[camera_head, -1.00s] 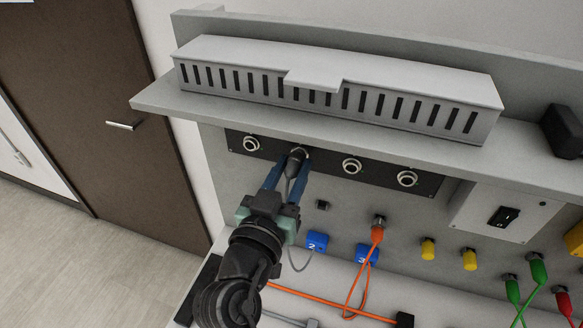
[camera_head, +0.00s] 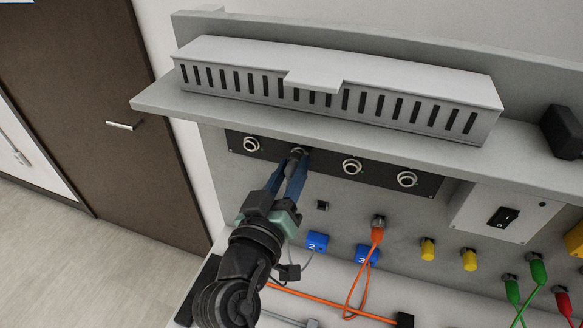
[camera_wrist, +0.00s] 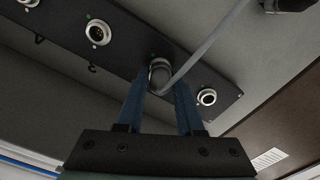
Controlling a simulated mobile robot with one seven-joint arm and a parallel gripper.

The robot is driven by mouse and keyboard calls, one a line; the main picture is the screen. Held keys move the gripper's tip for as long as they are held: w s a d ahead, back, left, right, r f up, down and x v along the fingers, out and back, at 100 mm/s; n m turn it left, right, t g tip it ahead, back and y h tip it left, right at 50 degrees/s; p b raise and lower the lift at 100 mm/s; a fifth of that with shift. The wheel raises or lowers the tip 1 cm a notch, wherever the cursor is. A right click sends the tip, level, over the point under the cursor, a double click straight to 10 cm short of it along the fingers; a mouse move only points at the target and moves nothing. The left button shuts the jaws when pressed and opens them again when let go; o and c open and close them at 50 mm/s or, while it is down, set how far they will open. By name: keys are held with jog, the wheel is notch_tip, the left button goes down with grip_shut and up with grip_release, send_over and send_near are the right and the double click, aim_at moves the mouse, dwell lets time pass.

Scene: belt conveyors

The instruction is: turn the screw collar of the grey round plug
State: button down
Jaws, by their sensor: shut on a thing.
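The grey round plug (camera_head: 295,156) sits in the second socket from the left on the black strip. It also shows in the wrist view (camera_wrist: 160,74), where a grey cable (camera_wrist: 209,48) runs from it to the upper right. My gripper (camera_head: 296,163) reaches up to it from below. Its two blue fingers are shut on the plug, one on each side, as the wrist view (camera_wrist: 160,90) shows. The fingers and the plug body hide most of the collar and its socket.
Empty round sockets flank the plug: one at left (camera_head: 251,144), two at right (camera_head: 352,166) (camera_head: 407,179). A shelf (camera_head: 175,98) with a slotted grey duct (camera_head: 390,88) overhangs the strip. Blue plugs (camera_head: 317,241) and an orange cable (camera_head: 352,283) lie below right.

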jog(key=n+p, duration=0.1)
jog(key=n, duration=0.3)
jog(key=shift+n, duration=0.3)
jog(key=n+p, duration=0.2)
jog(key=n, duration=0.3)
jog(key=n+p, duration=0.2)
jog(key=n, duration=0.3)
jog(key=shift+n+p, duration=0.4)
jog(key=shift+f+n+p, duration=0.1)
jog(key=shift+n+p, duration=0.75)
jog(key=shift+n, duration=1.05)
jog(key=c, duration=0.5)
grip_release()
